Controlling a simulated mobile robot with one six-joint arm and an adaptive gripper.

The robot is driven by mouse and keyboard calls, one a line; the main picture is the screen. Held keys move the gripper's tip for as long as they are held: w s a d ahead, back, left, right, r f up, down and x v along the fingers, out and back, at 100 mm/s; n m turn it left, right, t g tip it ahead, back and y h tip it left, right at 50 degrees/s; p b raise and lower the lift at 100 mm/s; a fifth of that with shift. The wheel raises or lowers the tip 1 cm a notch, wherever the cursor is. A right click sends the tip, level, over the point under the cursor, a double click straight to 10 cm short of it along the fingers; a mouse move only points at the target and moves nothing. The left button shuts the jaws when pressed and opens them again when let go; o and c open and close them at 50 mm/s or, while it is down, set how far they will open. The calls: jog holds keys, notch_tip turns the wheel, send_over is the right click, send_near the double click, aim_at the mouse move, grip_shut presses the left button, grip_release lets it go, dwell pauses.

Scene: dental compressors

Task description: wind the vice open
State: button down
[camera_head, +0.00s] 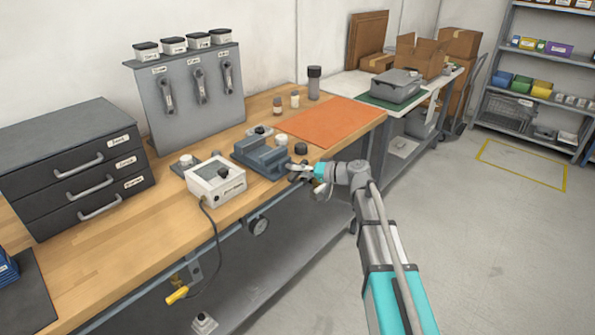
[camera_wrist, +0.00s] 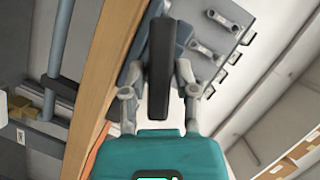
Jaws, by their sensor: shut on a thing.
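The blue-grey vice (camera_head: 262,158) sits on the wooden bench near its front edge. My gripper (camera_head: 299,170) is at the vice's right front end, with my arm reaching in from the lower right. In the wrist view, a dark upright bar (camera_wrist: 161,50), seemingly the vice's handle, stands between the two fingers of my gripper (camera_wrist: 160,88), which are shut on it. Part of the blue-grey vice (camera_wrist: 178,35) shows behind the bar. I cannot tell how wide the vice jaws stand.
A white control box (camera_head: 215,181) with a cable stands left of the vice. An orange mat (camera_head: 328,121) lies behind it to the right. A tool panel (camera_head: 192,95) and a dark drawer unit (camera_head: 72,165) stand further left. The floor to the right (camera_head: 480,240) is clear.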

jog(key=shift+s+f, duration=0.1)
dwell(0.8)
jog(key=c, duration=0.6)
grip_release()
jog(key=shift+o, duration=0.4)
